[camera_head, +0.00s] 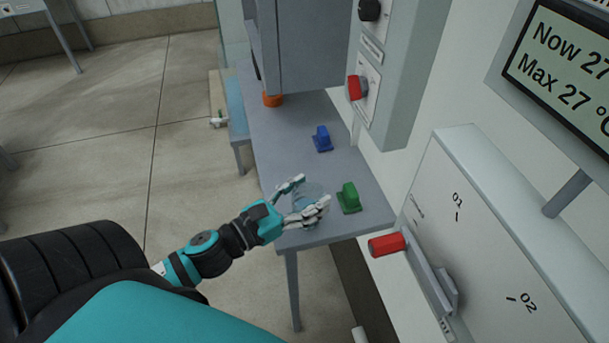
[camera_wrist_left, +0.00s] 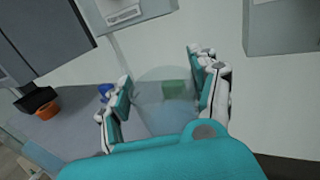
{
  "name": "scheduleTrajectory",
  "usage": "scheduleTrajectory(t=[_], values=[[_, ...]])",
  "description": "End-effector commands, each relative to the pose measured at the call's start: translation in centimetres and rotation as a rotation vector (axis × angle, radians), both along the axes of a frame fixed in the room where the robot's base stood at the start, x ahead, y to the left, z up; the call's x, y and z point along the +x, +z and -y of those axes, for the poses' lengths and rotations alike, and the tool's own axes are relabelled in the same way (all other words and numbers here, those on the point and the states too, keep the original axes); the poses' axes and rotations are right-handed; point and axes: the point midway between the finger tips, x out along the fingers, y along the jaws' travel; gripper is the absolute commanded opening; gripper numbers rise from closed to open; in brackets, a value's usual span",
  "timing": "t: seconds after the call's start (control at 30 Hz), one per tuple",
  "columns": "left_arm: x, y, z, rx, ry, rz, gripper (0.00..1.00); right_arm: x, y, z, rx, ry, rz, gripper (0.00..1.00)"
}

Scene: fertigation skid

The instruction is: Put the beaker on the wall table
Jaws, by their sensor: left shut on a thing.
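The beaker (camera_head: 309,190) is clear and faint, and it is held between the fingers of my left gripper (camera_head: 306,201). In the left wrist view the see-through beaker (camera_wrist_left: 164,98) fills the space between the two fingers of the gripper (camera_wrist_left: 165,100), which is shut on it. The grey wall table (camera_head: 275,144) runs along the wall, and the beaker is over its near end. I cannot tell whether the beaker's base touches the top. My right gripper is not in view.
A green valve handle (camera_head: 348,198) stands close right of the beaker. A blue one (camera_head: 322,138) and an orange part (camera_head: 272,99) are farther back. A red handle (camera_head: 387,244) sticks out from the white wall cabinet (camera_head: 470,215). The tabletop between the blue handle and gripper is clear.

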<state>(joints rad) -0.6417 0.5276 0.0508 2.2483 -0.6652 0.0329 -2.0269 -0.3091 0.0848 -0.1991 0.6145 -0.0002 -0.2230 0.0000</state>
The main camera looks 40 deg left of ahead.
Motion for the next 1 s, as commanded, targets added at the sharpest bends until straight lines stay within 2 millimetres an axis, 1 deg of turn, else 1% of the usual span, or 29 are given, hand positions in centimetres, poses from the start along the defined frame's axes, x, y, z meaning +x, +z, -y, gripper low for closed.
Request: scheduleTrajectory(t=[0.03, 0.1, 0.2, 0.3, 0.37, 0.53, 0.63, 0.9, 1.0], values=[[1.2, 0.2, -0.9, 0.005, 0.0, 0.005, 0.07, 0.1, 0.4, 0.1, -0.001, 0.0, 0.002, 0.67], [2.5, 0.0, -1.8, 0.004, 0.0, 0.004, 0.07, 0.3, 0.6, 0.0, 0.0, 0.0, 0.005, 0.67], [3.8, -0.2, -2.8, 0.001, 0.0, 0.003, 0.07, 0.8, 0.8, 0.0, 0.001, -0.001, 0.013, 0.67], [4.4, -0.4, -3.3, 0.001, -0.001, 0.003, 0.07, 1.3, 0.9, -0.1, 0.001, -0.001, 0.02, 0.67], [4.6, -0.6, -3.4, 0.0, 0.0, 0.001, 0.07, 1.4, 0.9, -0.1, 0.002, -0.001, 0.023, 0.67], [4.6, -3.0, -3.4, -0.005, 0.003, -0.002, 0.07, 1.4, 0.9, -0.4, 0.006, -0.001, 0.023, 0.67], [4.5, -3.9, -3.4, -0.002, 0.001, 0.0, 0.07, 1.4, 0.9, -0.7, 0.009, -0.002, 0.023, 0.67], [4.5, -4.0, -3.4, -0.001, -0.001, 0.002, 0.07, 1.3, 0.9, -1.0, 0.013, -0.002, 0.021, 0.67], [4.5, -4.4, -3.4, 0.001, -0.001, 0.001, 0.07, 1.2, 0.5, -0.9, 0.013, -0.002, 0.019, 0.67]])
